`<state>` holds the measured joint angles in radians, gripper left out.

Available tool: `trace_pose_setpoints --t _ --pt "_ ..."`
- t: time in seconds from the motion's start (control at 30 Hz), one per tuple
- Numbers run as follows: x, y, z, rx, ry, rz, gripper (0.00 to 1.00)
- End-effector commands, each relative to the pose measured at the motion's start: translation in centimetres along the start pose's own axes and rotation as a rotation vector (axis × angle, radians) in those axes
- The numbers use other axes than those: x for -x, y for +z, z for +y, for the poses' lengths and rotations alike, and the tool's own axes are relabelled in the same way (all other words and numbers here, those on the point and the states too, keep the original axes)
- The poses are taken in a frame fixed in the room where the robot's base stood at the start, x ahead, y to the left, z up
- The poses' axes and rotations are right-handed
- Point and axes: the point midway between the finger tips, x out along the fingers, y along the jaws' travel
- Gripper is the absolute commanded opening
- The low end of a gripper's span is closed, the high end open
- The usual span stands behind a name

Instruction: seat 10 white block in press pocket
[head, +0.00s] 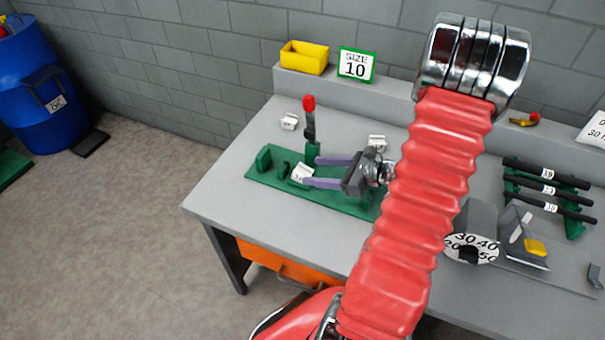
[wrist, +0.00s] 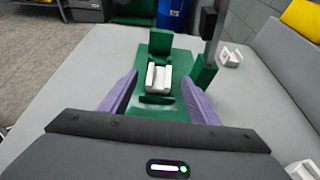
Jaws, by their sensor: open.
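A white block (head: 301,174) sits low among the green uprights of the press (head: 264,159). In the wrist view the block (wrist: 159,79) stands between a tall green upright behind and a low green lip in front. I cannot tell whether it is fully down in the pocket. In the head view it looks slightly tilted, and its marking is too small to read. My gripper (head: 312,171) is open, its purple fingers either side of the block. In the wrist view gaps show between the block and both fingers. The press lever (head: 309,124) stands upright with a red knob.
Two other white blocks lie on the table (head: 225,181), one behind the lever (head: 289,121) and one behind my gripper (head: 376,141). A "SIZE 10" sign (head: 356,65) and a yellow bin (head: 304,57) stand on the back ledge. A rack of black bars (head: 548,189) is at right.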

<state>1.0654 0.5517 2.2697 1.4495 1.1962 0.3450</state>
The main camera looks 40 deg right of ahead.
Motion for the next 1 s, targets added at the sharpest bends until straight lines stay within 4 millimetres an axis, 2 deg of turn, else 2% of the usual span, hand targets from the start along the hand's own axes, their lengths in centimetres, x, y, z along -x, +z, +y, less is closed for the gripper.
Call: trace_pose_setpoints --t 0.13,0.3,0.83,1.0 --pt "-2.0 0.1 0.1 0.000 0.003 0.000 0.56" --pt "-3.2 0.1 0.1 0.000 0.001 0.000 0.56" --pt "-3.2 0.1 0.0 0.000 0.001 0.000 0.56" --pt "-3.2 0.1 0.1 0.000 0.001 0.000 0.46"
